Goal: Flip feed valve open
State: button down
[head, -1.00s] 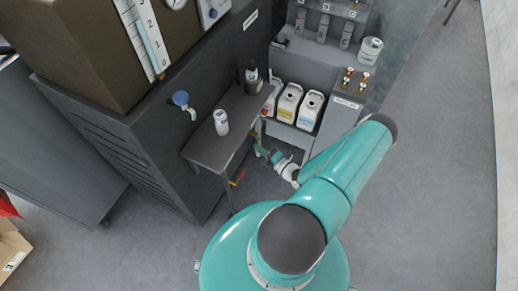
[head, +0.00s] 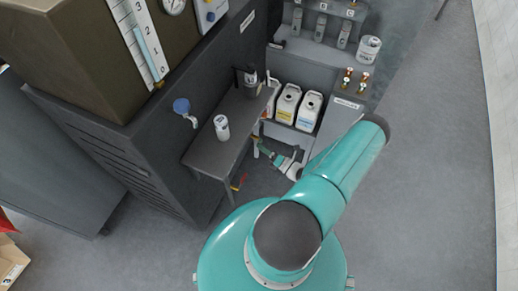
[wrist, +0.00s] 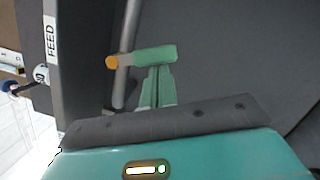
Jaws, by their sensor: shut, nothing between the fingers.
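The word FEED shows on a white label (wrist: 52,36) on a dark edge at the left of the wrist view. Beside it runs a grey pipe (wrist: 126,40). A small orange end piece (wrist: 112,62), which may be part of the feed valve's lever, sits by the pipe, just left of my green fingertips. My gripper (wrist: 155,57) is shut and empty. I cannot tell whether it touches the orange piece. In the head view my gripper (head: 262,148) is low beside the grey bench. The rest of the valve is hidden or too small to make out.
The grey bench (head: 214,152) carries a white can (head: 221,128) and a dark bottle (head: 250,82). White jugs (head: 308,111) stand on a shelf behind. A blue-handled fitting (head: 181,106) projects from the dark cabinet. The floor at right is clear.

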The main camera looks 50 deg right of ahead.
jog(key=d+n, duration=0.1)
jog(key=n, duration=0.2)
jog(key=shift+w+d+t+y, duration=0.3)
jog(key=shift+w+d+y, duration=0.05)
jog(key=shift+y, duration=0.05)
jog(key=d+r+n+y, duration=0.1)
jog(key=n, duration=0.2)
jog(key=d+r+n+y, duration=0.1)
jog(key=n, duration=0.3)
jog(key=w+d+r+n+y, duration=0.1)
jog(key=n, duration=0.2)
jog(key=shift+d+n, duration=0.3)
jog(key=shift+r, duration=0.15)
